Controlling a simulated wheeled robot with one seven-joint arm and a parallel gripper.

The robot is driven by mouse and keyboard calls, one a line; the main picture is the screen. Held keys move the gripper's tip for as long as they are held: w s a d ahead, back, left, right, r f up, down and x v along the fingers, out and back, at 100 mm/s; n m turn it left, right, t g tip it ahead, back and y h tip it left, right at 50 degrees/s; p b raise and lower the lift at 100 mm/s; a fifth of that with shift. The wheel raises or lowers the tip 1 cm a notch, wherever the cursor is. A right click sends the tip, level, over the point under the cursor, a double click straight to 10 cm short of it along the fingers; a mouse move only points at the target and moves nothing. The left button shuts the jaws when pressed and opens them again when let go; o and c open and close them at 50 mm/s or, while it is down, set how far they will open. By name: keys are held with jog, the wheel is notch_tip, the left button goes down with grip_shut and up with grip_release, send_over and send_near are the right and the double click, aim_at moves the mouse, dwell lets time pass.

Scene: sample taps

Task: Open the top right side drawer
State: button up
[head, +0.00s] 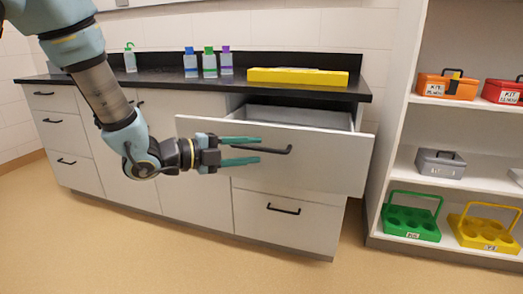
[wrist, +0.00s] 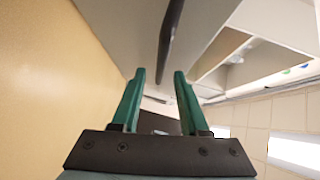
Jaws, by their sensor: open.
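The top right side drawer (head: 335,160) is pulled well out from the counter cabinet, and its grey inside (head: 300,117) shows behind the white front. Its dark bar handle (head: 280,151) runs across the front. My gripper (head: 259,150) is open, with its green fingers pointing right along the drawer front at the handle's height. In the wrist view the handle (wrist: 170,35) runs ahead of my fingertips (wrist: 160,73), roughly in line with the gap between them. I cannot tell whether the fingers touch it.
A closed lower drawer (head: 283,210) lies below. The black counter (head: 300,88) holds a yellow tray (head: 298,76), several bottles and a green-topped wash bottle (head: 130,58). An open shelf (head: 465,170) with kit boxes and carriers stands close on the right. The floor in front is clear.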

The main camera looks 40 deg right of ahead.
jog(key=v, duration=0.7)
dwell(0.3)
